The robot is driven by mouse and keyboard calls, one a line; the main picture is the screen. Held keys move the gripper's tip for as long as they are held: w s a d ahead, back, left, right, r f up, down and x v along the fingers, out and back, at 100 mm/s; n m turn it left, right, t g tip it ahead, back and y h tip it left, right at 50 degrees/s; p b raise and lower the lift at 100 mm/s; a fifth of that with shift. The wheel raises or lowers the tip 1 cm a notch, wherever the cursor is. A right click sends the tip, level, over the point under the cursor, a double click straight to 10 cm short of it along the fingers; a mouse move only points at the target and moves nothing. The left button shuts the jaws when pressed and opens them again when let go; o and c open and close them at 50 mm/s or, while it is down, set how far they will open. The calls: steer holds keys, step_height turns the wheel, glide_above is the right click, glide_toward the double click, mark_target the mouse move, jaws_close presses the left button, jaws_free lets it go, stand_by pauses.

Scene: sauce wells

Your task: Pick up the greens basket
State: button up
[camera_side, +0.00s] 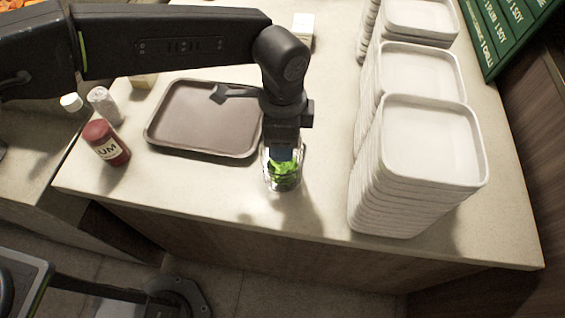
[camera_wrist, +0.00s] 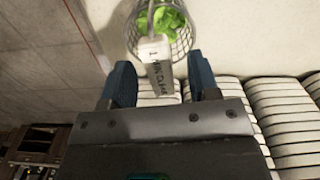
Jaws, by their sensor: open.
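The greens basket (camera_side: 284,187) is a small wire basket with bright green leaves in it. It is near the front edge of the counter in the side view, directly below my gripper (camera_side: 283,152). In the wrist view the basket (camera_wrist: 181,46) is at the top, with the leaves (camera_wrist: 160,20) inside. A pale handle or tag (camera_wrist: 157,64) with dark lettering extends from it into the space between my fingers. My gripper (camera_wrist: 160,78) is open, one blue finger on each side of that piece. I cannot tell whether either finger touches it.
A brown tray (camera_side: 190,118) lies left of the basket. A red-capped bottle (camera_side: 106,144) and small shakers (camera_side: 103,104) stand farther left. Tall stacks of white trays (camera_side: 425,140) stand close on the right. The counter's front edge is just below the basket.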

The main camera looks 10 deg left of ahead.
steer(key=shift+f, duration=0.45)
jaws_close()
steer(key=shift+r, duration=0.1)
